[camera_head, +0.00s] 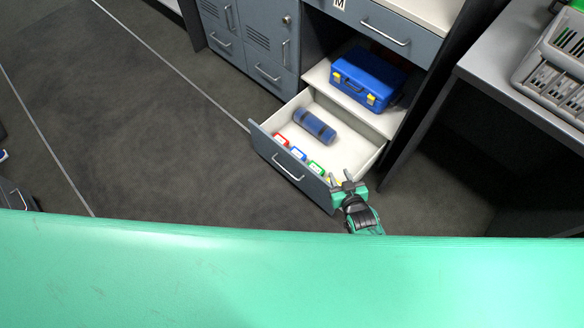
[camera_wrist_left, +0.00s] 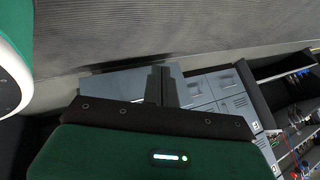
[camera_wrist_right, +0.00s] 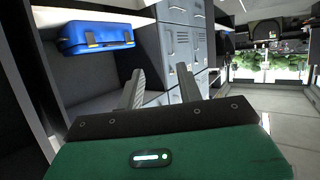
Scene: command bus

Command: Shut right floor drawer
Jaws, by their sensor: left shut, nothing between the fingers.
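The right floor drawer (camera_head: 268,152) is pulled open at the bottom of the cabinet in the head view, with a grey front and a bar handle (camera_head: 289,167). Inside lie a dark blue roll (camera_head: 314,127) and several small coloured boxes (camera_head: 298,153). My right gripper (camera_head: 341,175) is at the right end of the drawer front; I cannot tell whether it touches. Its fingers stand apart and empty in the right wrist view (camera_wrist_right: 160,82). My left gripper (camera_wrist_left: 160,85) shows only in the left wrist view, its fingers together with nothing between them.
A blue toolbox (camera_head: 366,78) sits on a shelf above the drawer. Grey lockers (camera_head: 262,35) stand left of it. A desk (camera_head: 505,85) with a grey crate (camera_head: 556,60) is on the right. The dark floor (camera_head: 150,130) left of the drawer is clear.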

